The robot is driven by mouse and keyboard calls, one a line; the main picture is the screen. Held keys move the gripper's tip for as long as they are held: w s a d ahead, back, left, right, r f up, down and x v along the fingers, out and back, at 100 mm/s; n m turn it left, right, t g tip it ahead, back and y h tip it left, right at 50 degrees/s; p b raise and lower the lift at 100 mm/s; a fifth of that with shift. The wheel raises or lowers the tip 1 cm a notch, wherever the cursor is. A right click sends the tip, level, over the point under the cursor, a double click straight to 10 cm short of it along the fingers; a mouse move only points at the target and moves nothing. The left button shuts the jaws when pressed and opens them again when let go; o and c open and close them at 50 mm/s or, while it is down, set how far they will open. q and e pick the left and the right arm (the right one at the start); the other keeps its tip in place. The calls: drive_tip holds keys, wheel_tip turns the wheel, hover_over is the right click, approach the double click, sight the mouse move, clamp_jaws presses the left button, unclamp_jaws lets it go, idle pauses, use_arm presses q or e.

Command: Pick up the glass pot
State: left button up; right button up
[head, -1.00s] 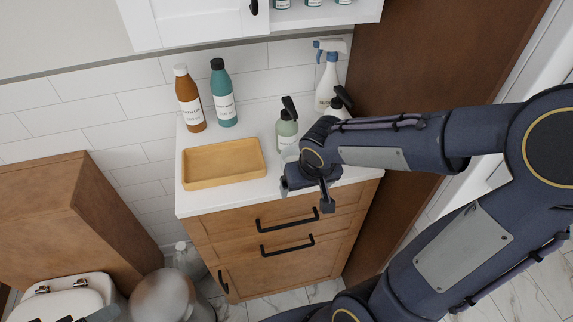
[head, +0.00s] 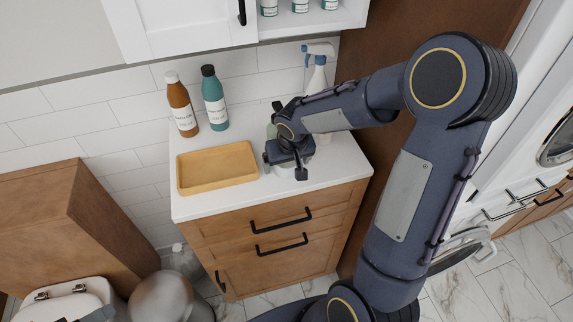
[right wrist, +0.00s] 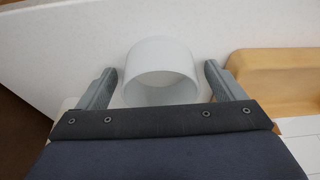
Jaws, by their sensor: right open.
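The glass pot (right wrist: 160,57) looks like a pale, round, open-topped cylinder in the right wrist view. It stands on the white counter between the two fingers of my right gripper (right wrist: 160,72), with a gap on each side. In the head view my right gripper (head: 285,163) is open over the counter's front right part and hides most of the pot. A small grey-blue part at the bottom left edge of the head view may be my left gripper (head: 100,314); its jaws cannot be made out.
A tan tray (head: 217,168) lies just left of the gripper; its edge also shows in the right wrist view (right wrist: 270,75). A brown bottle (head: 182,108) and a teal bottle (head: 214,100) stand behind it. A spray bottle (head: 317,76) stands at the back right, near the brown panel.

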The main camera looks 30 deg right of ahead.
drive_tip(key=c, duration=1.2)
drive_tip(key=shift+r, duration=0.1)
